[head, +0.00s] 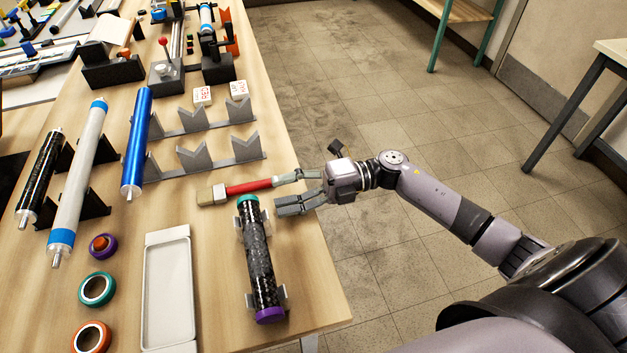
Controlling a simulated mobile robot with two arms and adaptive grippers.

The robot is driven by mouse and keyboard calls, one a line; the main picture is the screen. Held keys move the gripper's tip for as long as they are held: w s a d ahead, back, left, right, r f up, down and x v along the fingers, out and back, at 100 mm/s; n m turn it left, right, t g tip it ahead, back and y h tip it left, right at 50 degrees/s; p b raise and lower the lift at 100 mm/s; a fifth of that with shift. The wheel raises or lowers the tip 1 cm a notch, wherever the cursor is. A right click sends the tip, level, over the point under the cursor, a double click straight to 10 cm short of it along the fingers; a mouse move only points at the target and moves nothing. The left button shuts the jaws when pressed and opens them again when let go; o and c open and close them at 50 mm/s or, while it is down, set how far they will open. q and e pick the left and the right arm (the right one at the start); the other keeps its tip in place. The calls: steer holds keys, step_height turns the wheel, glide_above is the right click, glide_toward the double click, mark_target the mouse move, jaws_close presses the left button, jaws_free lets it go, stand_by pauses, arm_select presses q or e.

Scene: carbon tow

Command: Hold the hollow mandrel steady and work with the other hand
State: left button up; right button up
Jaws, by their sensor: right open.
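A black, marbled tube (260,262) with a teal end and a purple end lies on small grey supports near the table's right edge. It may be the hollow mandrel, but its bore is not visible. A brush (247,187) with a red handle and pale bristles lies just beyond the teal end. My right gripper (278,194) is open at the table's edge, its fingers pointing left. One finger is close to the brush handle's end, the other beside the tube's teal end; I cannot tell whether either touches. My left gripper is not in view.
A blue roller (136,142), a white roller (80,175) and a black roller (40,178) lie at left. A pale tray (168,240) and several coloured rings (96,289) are left of the tube. Empty grey V-cradles (248,148) stand beyond. Floor is clear right of the table.

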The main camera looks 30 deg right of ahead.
mark_target(250, 201)
steer(key=a, duration=0.2)
steer(key=w+a+p, duration=0.1)
steer(key=a, duration=0.4)
steer(key=shift+w+a, duration=0.15)
steer(key=shift+w, duration=0.1)
steer(key=shift+c, duration=0.2)
steer(key=c, duration=1.2)
steer(key=o, duration=1.2)
steer(key=d, duration=0.4)
steer(key=s+d, duration=0.1)
steer(key=d, duration=0.3)
steer(key=s+d, duration=0.1)
steer(key=d, duration=0.3)
steer(key=shift+s, duration=0.2)
